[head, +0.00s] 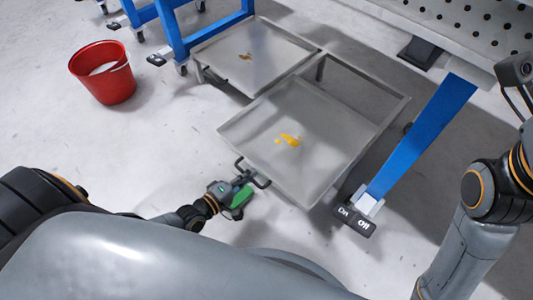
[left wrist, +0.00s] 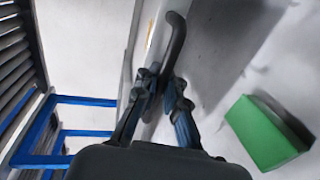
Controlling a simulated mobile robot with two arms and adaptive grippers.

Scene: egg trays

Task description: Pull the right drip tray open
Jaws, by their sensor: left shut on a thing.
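The right drip tray (head: 330,140) is a grey metal tray with a yellow-orange spill near its middle. It sits forward of its frame (head: 368,72), with an open gap behind it. Its dark bar handle (head: 256,178) is on the near edge; it also shows in the left wrist view (left wrist: 176,40). My left gripper (head: 243,178) is shut on this handle, and its fingers (left wrist: 163,92) close around the bar in the left wrist view. My right arm shows at the right edge of the head view, but its gripper is not visible.
The left drip tray (head: 230,62) with a small brownish spill lies behind. A red bucket (head: 103,80) stands at the upper left. A green block (left wrist: 262,130) is beside my left gripper. A blue leg with On/Off pedals (head: 354,219) stands right of the tray. Floor in front-left is clear.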

